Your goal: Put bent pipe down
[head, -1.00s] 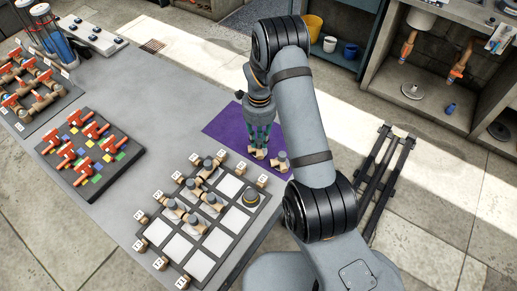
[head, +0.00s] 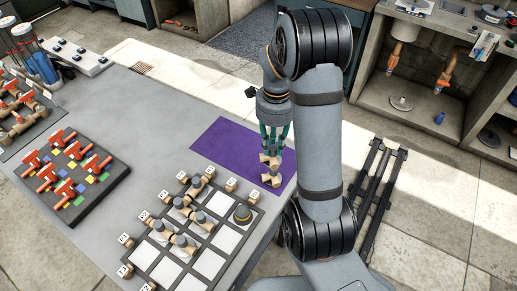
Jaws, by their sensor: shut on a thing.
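My gripper (head: 272,147) points down over the right part of the purple mat (head: 222,143), its teal fingers shut on a small beige bent pipe (head: 269,159). I cannot tell whether this pipe touches the mat or is just above it. A second beige pipe piece (head: 271,180) lies on the mat near its right edge, just below the held one in the picture. The fingers partly hide the held pipe.
A dark grid tray (head: 238,238) with white cells, pipe pieces and numbered blocks stands in front of the mat. A dark board (head: 110,187) with red-handled valves is at left. The mat's left part is clear. Black rails (head: 378,185) lie on the floor at right.

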